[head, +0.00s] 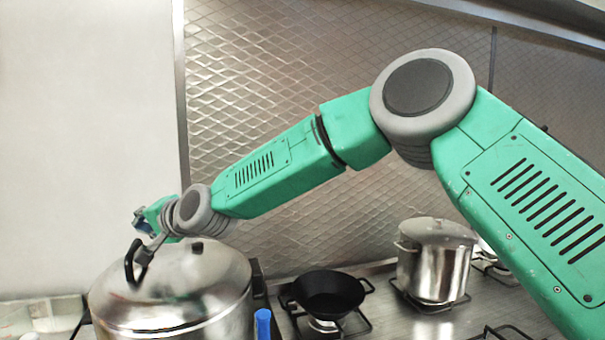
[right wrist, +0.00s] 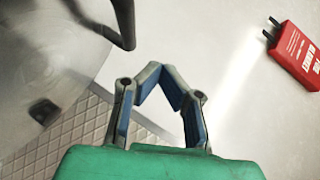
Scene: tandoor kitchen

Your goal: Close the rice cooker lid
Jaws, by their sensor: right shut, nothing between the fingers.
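The rice cooker is the large silver pot at the lower left of the head view, with a domed metal lid (head: 190,278) on top. The lid looks down on the pot, but I cannot tell if it is fully closed. A black handle (head: 130,262) stands up at the lid's left side. My right gripper (head: 150,245) is shut and empty beside the upper end of this handle. In the right wrist view the fingertips (right wrist: 161,75) meet, with the handle (right wrist: 124,22) beyond them and the lid (right wrist: 50,65) to the left. My left gripper is not in view.
A black wok (head: 328,293) sits on a burner right of the cooker. A lidded steel pot (head: 433,268) stands farther right. A blue upright object (head: 263,323) is near the cooker's right side. A red fire blanket box (right wrist: 297,55) is on the wall.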

